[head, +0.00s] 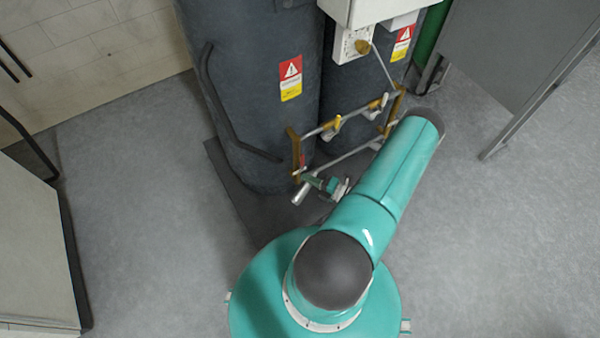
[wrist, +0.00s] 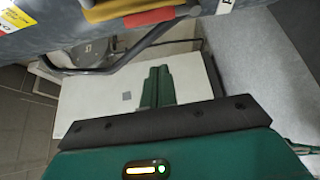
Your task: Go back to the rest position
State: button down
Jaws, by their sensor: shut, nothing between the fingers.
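My gripper (wrist: 158,72) shows in the wrist view with its two dark green fingers together, shut and empty. They point up the picture over a pale panel (wrist: 95,103) and touch nothing that I can see. In the head view my teal arm reaches up and to the right from its round base, beside the dark grey tanks.
A large dark tank (head: 245,110) with a curved black bar stands close by. Pipework with yellow-handled valves (head: 330,128) runs close to my arm. A grey panel (head: 515,50) is at right, a pale cabinet (head: 35,245) at left. Floor (head: 140,200) between is clear.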

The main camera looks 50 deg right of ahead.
jog(key=v, duration=0.4)
jog(key=shift+s+d, duration=0.15)
jog(key=shift+s, duration=0.1)
